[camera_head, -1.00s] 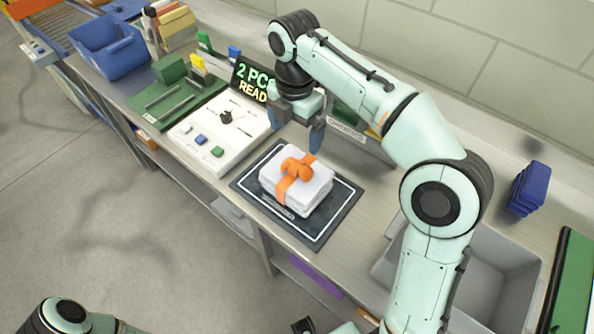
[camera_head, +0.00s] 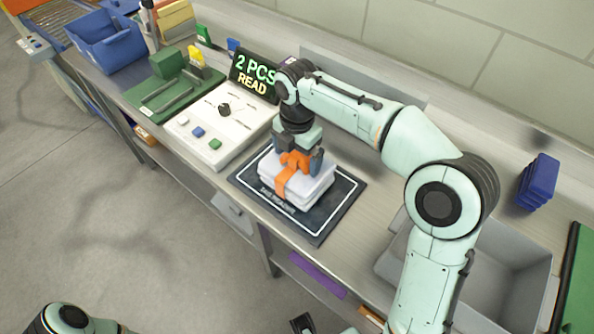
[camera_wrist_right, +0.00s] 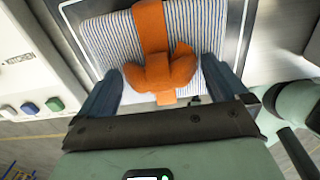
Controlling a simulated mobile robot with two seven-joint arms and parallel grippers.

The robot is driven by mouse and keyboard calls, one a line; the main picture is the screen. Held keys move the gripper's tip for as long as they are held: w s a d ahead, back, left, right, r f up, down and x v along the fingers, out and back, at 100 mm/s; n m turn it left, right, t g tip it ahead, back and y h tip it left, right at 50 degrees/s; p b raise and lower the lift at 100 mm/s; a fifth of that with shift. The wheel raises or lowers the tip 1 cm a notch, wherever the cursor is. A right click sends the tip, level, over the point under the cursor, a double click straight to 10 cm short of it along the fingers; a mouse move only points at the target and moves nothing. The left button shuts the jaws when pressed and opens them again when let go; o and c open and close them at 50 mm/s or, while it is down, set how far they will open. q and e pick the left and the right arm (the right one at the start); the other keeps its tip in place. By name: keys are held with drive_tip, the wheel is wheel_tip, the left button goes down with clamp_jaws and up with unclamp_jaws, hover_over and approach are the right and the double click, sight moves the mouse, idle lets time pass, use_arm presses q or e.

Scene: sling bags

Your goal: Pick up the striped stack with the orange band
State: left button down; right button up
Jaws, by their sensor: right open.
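The striped stack (camera_head: 309,189) lies on a dark mat (camera_head: 345,190) with a white border line. An orange band (camera_head: 284,184) with a bow wraps it. In the right wrist view, the stack (camera_wrist_right: 198,38) shows thin blue and white stripes, and the orange bow (camera_wrist_right: 160,72) sits between the fingers. My right gripper (camera_head: 298,164) is directly over the stack, pointing down. In the wrist view, its two fingers (camera_wrist_right: 160,85) are apart, one on each side of the bow. I cannot tell whether they touch the stack. My left gripper is not clearly in view.
A white panel with buttons (camera_head: 222,130) and a lit sign (camera_head: 254,76) stand left of the mat. A grey bin (camera_head: 490,280) is to the right, with blue stacked items (camera_head: 540,180) behind it. A blue bin (camera_head: 108,45) stands at the far left.

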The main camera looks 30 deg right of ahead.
drive_tip(key=c, duration=1.4)
drive_tip(key=shift+c, duration=1.4)
drive_tip(key=shift+r, duration=0.15)
